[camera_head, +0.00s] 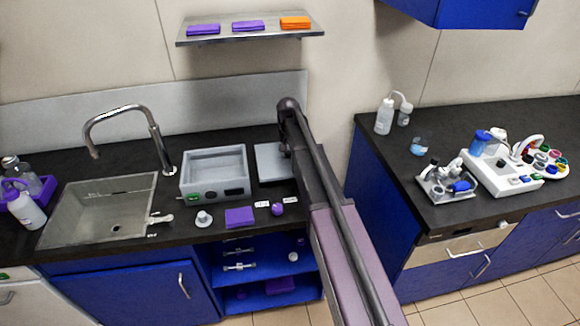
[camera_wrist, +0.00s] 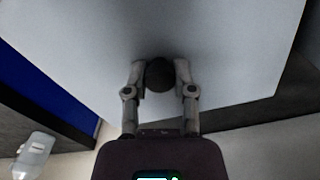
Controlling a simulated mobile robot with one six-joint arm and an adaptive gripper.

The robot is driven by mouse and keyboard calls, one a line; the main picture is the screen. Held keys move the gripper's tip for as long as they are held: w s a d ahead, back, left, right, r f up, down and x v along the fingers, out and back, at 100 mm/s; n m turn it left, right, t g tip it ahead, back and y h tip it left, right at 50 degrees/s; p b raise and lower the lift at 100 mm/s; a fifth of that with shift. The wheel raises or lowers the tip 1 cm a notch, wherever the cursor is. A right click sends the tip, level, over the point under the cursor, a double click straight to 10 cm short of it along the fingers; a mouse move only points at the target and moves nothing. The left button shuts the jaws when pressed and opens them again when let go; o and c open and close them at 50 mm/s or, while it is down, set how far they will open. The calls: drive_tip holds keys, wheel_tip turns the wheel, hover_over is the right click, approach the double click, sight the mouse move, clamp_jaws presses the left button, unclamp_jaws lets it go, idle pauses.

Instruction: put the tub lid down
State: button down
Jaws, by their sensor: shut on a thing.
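The tub lid (camera_head: 270,163) is a flat grey plate to the right of the open grey tub (camera_head: 213,176), over the dark counter. It fills much of the wrist view (camera_wrist: 220,40) as a pale sheet. My gripper (camera_wrist: 159,76) is shut on the lid's round dark knob (camera_wrist: 160,72), with one finger on each side. In the head view my gripper (camera_head: 285,152) is at the lid's right side, partly hidden by my arm. I cannot tell whether the lid touches the counter or hangs just above it.
A sink (camera_head: 100,207) lies left of the tub. In front are a purple block (camera_head: 239,217), a purple ball (camera_head: 277,209) and small white labels near the counter's front edge. A shelf (camera_head: 250,35) hangs above. A gap separates the right counter (camera_head: 450,150).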

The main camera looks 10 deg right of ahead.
sight(289, 157)
drive_tip(key=shift+f, duration=0.25)
drive_tip(key=shift+f+b, duration=1.9)
drive_tip(key=shift+b, duration=0.05)
drive_tip(key=shift+f, duration=0.1)
drive_tip(key=shift+c, duration=2.2)
unclamp_jaws()
drive_tip(key=shift+r, duration=0.2)
wheel_tip(289, 157, up, 12)
drive_tip(key=p, duration=1.2)
